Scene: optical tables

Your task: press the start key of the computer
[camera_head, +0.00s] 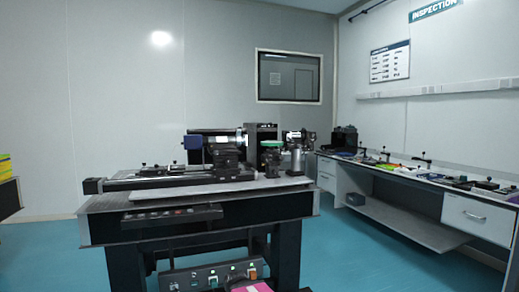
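No computer or start key can be made out for certain. A dark upright box (262,130) stands behind the instruments on the optical table (130,203); its front is mostly hidden. A black panel with small reddish buttons (172,215) is fixed along the table's front edge. Below the table is a control box (213,276) with knobs and a green and an orange lit switch; its lower part is cut off by the frame.
A long optical instrument (215,140) on a rail fills the tabletop. A side bench (375,163) with small tools and drawers runs along the right wall. A pink object (250,288) shows at the bottom edge. The blue floor (365,250) between table and bench is clear.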

